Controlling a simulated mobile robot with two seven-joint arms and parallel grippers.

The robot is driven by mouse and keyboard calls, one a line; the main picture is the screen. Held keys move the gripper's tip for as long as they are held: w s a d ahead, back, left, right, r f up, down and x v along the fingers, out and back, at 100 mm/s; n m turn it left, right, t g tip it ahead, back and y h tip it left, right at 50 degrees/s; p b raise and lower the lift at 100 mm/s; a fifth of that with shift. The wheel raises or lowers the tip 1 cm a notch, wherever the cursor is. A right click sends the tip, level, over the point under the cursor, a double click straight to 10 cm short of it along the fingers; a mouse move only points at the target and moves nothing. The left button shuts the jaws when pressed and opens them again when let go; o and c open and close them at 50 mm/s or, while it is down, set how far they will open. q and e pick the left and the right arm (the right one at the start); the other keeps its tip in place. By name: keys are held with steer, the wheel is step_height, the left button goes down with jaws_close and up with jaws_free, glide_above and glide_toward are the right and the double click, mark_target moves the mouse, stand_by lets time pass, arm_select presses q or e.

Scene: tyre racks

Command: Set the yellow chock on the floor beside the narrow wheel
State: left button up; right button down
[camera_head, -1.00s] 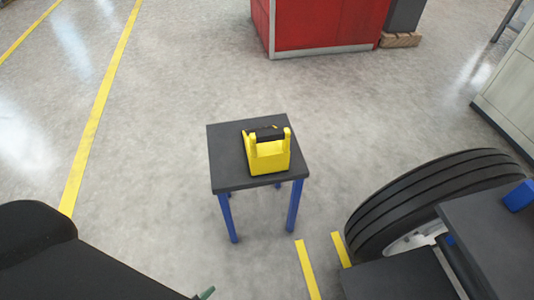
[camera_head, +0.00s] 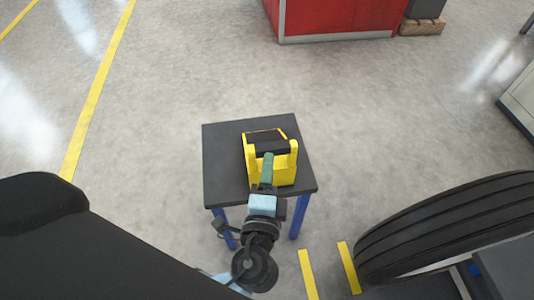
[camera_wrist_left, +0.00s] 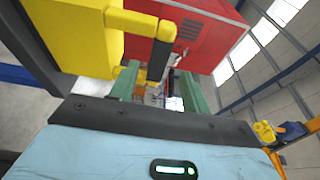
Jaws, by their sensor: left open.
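The yellow chock (camera_head: 286,173) with a black top bar stands on a small dark table (camera_head: 222,165) with blue legs. My left gripper (camera_head: 267,158) reaches over the table's near edge, its green fingers at the chock's near side. In the left wrist view the open fingers (camera_wrist_left: 160,90) point toward the chock (camera_wrist_left: 84,38), whose bar (camera_wrist_left: 160,55) shows ahead between them; I cannot tell if they touch it. A large black tyre (camera_head: 450,222) stands at the lower right, partly cut off; whether it is the narrow wheel is unclear. My right gripper is out of view.
Two short yellow floor strips (camera_head: 349,267) lie between the table and the tyre. A red cabinet (camera_head: 335,18) stands at the back, with a wooden block (camera_head: 421,27) beside it. The floor around the table is mostly clear.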

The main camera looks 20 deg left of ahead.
mark_target(271, 148)
arm_select(q)
steer(key=shift+x, duration=3.55)
steer(key=shift+s+f, duration=0.1)
steer(key=shift+f, duration=0.05)
jaws_close()
